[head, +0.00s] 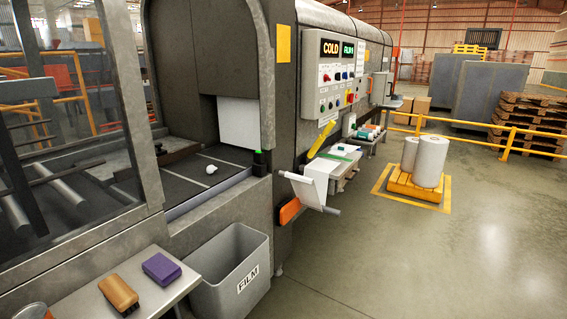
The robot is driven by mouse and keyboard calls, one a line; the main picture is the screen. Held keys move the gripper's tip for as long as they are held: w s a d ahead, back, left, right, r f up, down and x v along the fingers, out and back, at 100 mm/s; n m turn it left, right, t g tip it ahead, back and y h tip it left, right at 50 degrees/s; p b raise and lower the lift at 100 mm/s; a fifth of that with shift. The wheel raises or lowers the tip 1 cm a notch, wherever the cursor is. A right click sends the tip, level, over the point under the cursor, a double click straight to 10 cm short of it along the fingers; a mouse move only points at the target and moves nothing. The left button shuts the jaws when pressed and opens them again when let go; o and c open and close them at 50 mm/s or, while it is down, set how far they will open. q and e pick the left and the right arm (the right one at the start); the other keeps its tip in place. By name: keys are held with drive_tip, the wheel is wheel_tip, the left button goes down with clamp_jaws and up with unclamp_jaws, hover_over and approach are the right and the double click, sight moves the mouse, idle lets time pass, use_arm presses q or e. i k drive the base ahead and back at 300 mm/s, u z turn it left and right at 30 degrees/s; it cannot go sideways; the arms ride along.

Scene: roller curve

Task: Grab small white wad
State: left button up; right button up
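A small white wad (211,169) lies on the dark flat bed (185,182) inside the open bay of the grey machine. It sits right of the bed's middle, a little in front of a white upright panel (238,122). Nothing touches it from above. Neither of my grippers shows in the head view.
A grey bin marked FILM (232,280) stands below the bay. A shelf at the lower left holds a brown brush (118,293) and a purple block (162,268). A white sheet on a roller (316,186) juts out right of the bay. Open floor (440,265) lies to the right.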

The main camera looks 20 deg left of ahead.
sight(210, 169)
drive_tip(key=z, duration=0.4)
drive_tip(key=i, duration=2.2)
drive_tip(key=u, duration=1.3)
drive_tip(key=i, duration=0.55)
drive_tip(key=u, duration=0.5)
